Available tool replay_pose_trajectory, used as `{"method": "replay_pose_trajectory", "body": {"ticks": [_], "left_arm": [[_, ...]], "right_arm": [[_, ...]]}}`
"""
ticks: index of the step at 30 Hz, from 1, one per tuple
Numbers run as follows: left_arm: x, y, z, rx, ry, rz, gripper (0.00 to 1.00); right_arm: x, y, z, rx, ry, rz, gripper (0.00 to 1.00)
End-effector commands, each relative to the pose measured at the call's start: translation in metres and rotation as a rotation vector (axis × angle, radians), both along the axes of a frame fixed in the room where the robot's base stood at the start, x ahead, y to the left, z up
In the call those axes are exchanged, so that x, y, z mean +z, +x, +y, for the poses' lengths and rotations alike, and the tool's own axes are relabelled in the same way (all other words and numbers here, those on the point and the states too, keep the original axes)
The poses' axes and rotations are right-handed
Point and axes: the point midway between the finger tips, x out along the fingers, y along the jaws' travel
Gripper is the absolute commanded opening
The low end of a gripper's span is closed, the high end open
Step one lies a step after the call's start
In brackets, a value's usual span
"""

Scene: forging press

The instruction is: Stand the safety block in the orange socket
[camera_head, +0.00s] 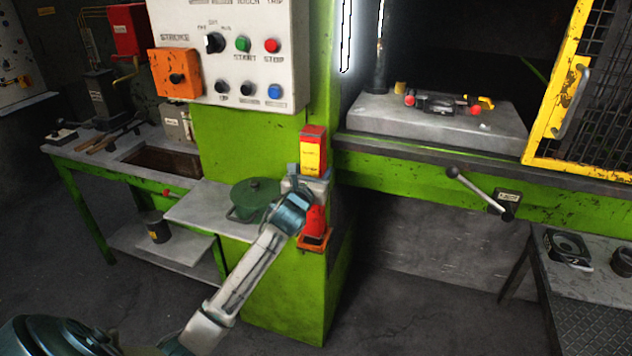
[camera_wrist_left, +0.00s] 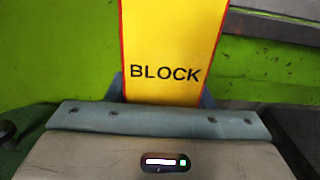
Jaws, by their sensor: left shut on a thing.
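The safety block (camera_head: 312,157) is a tall red bar with a yellow label; it stands upright in front of the green press column. In the left wrist view its yellow face (camera_wrist_left: 168,40) reads BLOCK. My left gripper (camera_head: 306,186) is shut around the block's middle, and red shows above and below the jaws. The orange socket (camera_head: 314,242) is on the column directly under the block. The block's lower end is at or just over the socket; whether it is seated inside cannot be told. My right gripper is out of view.
A green pot (camera_head: 254,196) sits on a small shelf left of the column. A white control panel (camera_head: 235,60) is above. The press bed (camera_head: 430,128) is to the right, with a lever (camera_head: 478,191) on its front. A side table (camera_head: 585,285) stands at the far right.

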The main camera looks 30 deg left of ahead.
Motion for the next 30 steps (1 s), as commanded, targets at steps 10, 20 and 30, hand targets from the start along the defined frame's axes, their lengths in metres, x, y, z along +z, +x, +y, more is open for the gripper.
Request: {"method": "replay_pose_trajectory", "body": {"ticks": [10,20,30], "left_arm": [[-0.03,0.0,-0.001,-0.003,0.002,-0.004,0.0],[-0.036,-0.001,-0.001,-0.001,0.001,0.002,0.51],[-0.035,-0.001,-0.001,-0.001,0.001,0.002,0.69]], "right_arm": [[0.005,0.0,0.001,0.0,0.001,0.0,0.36],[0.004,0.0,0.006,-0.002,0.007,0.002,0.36],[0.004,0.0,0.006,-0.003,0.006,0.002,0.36]]}}
